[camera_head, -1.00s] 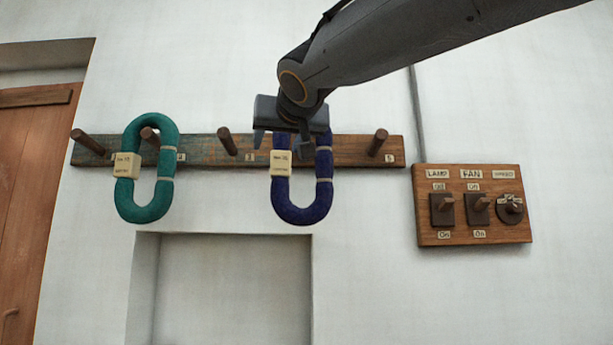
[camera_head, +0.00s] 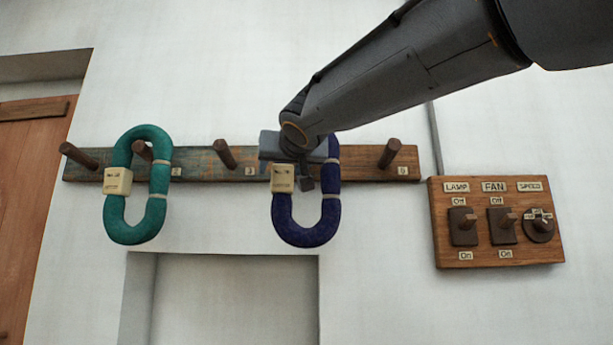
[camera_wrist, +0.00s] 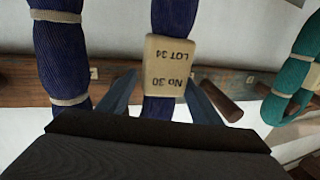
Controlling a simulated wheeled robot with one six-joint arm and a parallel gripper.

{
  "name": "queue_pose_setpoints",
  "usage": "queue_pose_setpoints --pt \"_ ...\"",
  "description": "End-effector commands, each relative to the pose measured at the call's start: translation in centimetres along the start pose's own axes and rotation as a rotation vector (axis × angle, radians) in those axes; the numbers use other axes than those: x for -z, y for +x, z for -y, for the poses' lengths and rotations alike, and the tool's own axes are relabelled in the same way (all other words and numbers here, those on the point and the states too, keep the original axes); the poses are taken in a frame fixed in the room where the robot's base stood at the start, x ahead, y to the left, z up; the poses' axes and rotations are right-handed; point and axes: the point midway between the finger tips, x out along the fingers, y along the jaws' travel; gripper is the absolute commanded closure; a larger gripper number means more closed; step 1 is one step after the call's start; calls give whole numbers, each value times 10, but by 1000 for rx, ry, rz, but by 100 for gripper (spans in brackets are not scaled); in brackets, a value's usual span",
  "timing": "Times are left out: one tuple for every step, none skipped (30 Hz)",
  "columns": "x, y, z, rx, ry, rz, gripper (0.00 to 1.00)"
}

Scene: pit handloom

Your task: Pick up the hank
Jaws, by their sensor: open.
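The dark blue hank (camera_head: 305,235) hangs in a loop on the peg rack, with a cream tag (camera_head: 284,178) on its left strand and pale ties. My gripper (camera_head: 285,172) is at the hank's upper part and covers its top and its peg in the head view. In the wrist view, my open gripper (camera_wrist: 163,95) has one finger on each side of the tagged strand (camera_wrist: 173,15). The tag (camera_wrist: 168,65) there reads No 30, LOT 34, upside down. The hank's other strand lies outside the fingers, to the left. I cannot tell whether the fingers touch the hank.
The wooden peg rack (camera_head: 355,165) has bare pegs on both sides of the hank. A teal hank (camera_head: 130,235) hangs to the left. A switch board (camera_head: 500,250) is on the wall at right. A recess (camera_head: 235,300) lies below, a wooden door (camera_head: 20,210) far left.

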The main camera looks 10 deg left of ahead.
Motion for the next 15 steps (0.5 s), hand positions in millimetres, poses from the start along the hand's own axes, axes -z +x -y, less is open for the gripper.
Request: queue_pose_setpoints --pt "1 8 1 0 -1 2 41" --pt "2 11 0 0 0 1 41" --pt "2 16 0 0 0 1 41" --pt "2 18 0 -1 -1 1 41" --pt "1 20 0 -1 -1 0 41" --pt "1 22 0 -1 -1 0 41" --pt "1 23 0 -1 0 0 41" --pt "1 24 0 -1 0 0 41" --pt "0 24 0 0 0 0 41" --pt "0 24 0 0 0 0 41" --pt "0 24 0 0 0 0 41" --pt "0 24 0 0 0 0 41" --pt "0 24 0 0 0 0 41" --pt "0 24 0 0 0 0 41" --pt "0 24 0 0 0 0 48"
